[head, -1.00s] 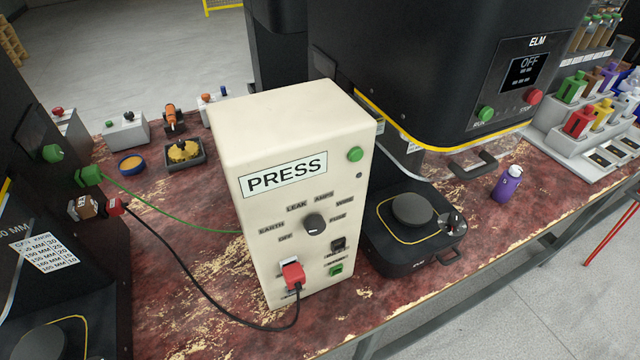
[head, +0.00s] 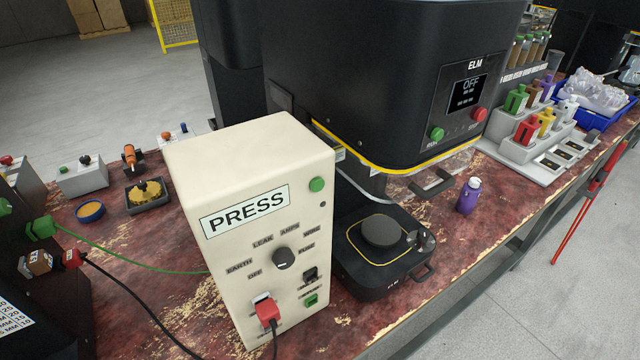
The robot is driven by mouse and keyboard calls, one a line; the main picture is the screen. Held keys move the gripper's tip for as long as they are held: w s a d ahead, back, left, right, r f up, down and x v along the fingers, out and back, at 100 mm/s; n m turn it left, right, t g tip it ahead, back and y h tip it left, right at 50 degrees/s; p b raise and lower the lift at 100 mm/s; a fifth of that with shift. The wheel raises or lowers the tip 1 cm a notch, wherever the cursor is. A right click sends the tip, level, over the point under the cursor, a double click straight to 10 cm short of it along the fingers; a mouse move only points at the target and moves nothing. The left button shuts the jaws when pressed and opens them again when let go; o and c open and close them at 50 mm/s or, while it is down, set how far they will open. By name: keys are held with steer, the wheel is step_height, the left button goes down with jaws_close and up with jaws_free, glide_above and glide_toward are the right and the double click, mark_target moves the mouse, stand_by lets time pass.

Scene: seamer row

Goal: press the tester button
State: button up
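The tester is a tall cream box (head: 275,165) with a white "PRESS" label, standing on the worn red bench. A round green button (head: 316,184) sits at the upper right of its front face. A black rotary knob (head: 283,258) is below, among labels such as EARTH, LEAK, AMPS and OFF. A red plug (head: 266,311) with a black cord is in the lower left of the face. A black socket (head: 310,274) and a green socket (head: 310,299) are at the lower right. My gripper is not in view.
A black ELM machine (head: 370,90) with its screen reading OFF stands behind and right of the tester. A purple bottle (head: 469,196) stands on the bench (head: 420,215) to the right. A green wire (head: 150,264) and black cord (head: 125,290) cross the bench on the left.

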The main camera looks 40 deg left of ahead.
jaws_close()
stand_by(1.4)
